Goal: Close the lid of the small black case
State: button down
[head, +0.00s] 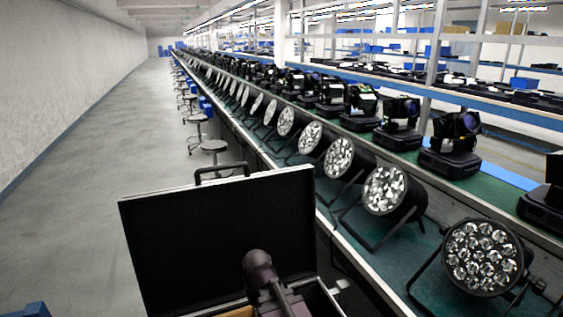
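The black case (222,245) stands at the bottom centre of the head view with its lid raised. The lid is nearly upright, its dark inner face is towards me, and it has a pale metal rim. A dark handle (221,168) shows above the lid's top edge. The lower part of the case shows only as a strip of rim at the bottom; the rest is cut off or hidden. A dark, rounded, purplish part, seemingly of my arm, stands in front of the lid's lower right. I cannot make out my gripper's fingers.
A long green-topped bench (390,245) with rows of round stage lights (386,190) runs close along the case's right side. Several stools (214,150) stand along the bench farther off. A blue object (28,310) shows at the bottom left.

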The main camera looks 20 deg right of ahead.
jog(key=w+d+r+t+p, duration=0.1)
jog(key=w+d+r+p, duration=0.5)
jog(key=r+p, duration=0.6)
jog(key=w+d+r+t+p, duration=0.2)
jog(key=w+d+r+p, duration=0.4)
jog(key=w+r+p, duration=0.5)
jog(key=w+d+r+t+p, duration=0.2)
jog(key=w+d+r+p, duration=0.4)
jog(key=r+p, duration=0.6)
jog(key=shift+w+r+p, duration=0.2)
jog(key=shift+w+r, duration=0.4)
jog(key=shift+r, duration=0.4)
jog(key=shift+w+r+p, duration=0.2)
jog(key=shift+w+r, duration=0.4)
jog(key=shift+r, duration=0.35)
jog(key=shift+w+d+r, duration=0.2)
jog(key=shift+w+d, duration=0.05)
jog(key=shift+f, duration=0.2)
jog(key=b+x, duration=0.9)
jog(key=x, duration=0.1)
jog(key=s, duration=0.2)
jog(key=s+r+p, duration=0.1)
jog(key=shift+s+d, duration=0.1)
jog(key=shift+s, duration=0.25)
jog(key=shift+s, duration=0.15)
